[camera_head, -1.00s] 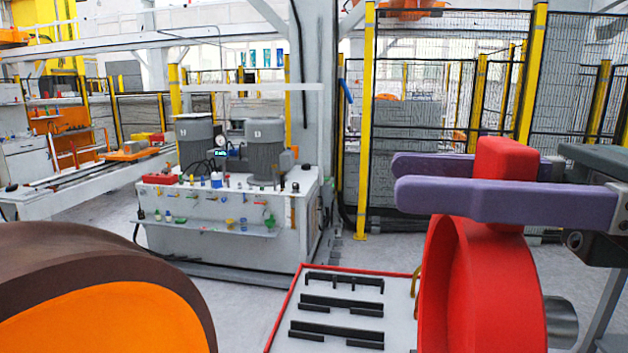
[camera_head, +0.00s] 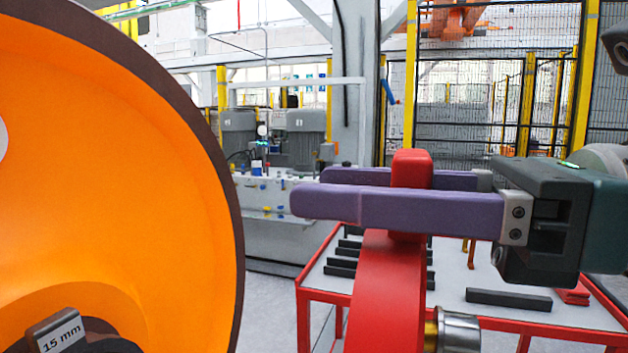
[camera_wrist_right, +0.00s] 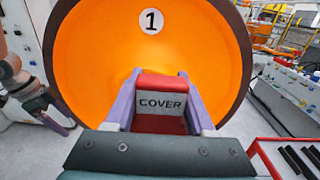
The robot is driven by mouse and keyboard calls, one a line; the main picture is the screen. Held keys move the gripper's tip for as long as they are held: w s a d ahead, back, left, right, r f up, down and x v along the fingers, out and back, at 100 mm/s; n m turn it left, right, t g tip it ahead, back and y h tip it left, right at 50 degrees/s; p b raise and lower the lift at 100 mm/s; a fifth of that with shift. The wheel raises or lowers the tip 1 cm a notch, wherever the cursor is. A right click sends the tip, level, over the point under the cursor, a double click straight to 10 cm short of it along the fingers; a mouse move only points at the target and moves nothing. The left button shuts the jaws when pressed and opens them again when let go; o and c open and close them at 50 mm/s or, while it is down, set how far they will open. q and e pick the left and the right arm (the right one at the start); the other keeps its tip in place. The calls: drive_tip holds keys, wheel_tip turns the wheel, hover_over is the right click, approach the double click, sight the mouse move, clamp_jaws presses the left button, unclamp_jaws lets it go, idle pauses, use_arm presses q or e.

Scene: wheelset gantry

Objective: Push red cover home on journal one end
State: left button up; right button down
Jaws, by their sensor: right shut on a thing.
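My right gripper (camera_head: 300,190) has purple fingers and is shut on the tab of the red cover (camera_head: 385,290). The cover hangs upright below the fingers, to the right of the big orange wheel (camera_head: 120,150) with a dark rim, with a gap between them in the head view. In the right wrist view the tab, marked COVER (camera_wrist_right: 162,103), sits between the fingers in front of the wheel face marked 1. A plate marked 15 mm (camera_head: 57,332) shows at the dark hub. I cannot make out the journal end. My left gripper (camera_wrist_right: 55,123) seems to show small at the left; its jaws are unclear.
A red-edged table (camera_head: 530,328) with black bars stands behind and below the cover. A metal cylinder (camera_head: 458,332) shows just right of the cover's lower part. A white machine cabinet (camera_head: 285,235) and yellow-posted mesh fencing (camera_head: 480,100) are farther back.

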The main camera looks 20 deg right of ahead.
use_arm(q)
wheel_tip(320, 180, down, 11)
drive_tip(key=b, duration=0.8)
drive_tip(key=shift+f+b, duration=0.15)
drive_tip(key=shift+b, duration=0.2)
use_arm(e)
drive_tip(key=a+f, duration=0.2)
drive_tip(key=f, duration=0.6)
drive_tip(key=a+f, duration=0.3)
drive_tip(key=f, duration=0.5)
drive_tip(key=shift+s+a, duration=0.3)
drive_tip(key=shift+s, duration=0.15)
use_arm(q)
drive_tip(key=shift+d, duration=0.1)
drive_tip(key=shift+r+p, duration=1.45)
drive_tip(key=shift+p, duration=0.05)
use_arm(e)
drive_tip(key=shift+x, duration=2.9)
use_arm(q)
drive_tip(key=shift+r, duration=0.2)
drive_tip(key=shift+r+p, duration=0.25)
drive_tip(key=shift+p, duration=0.2)
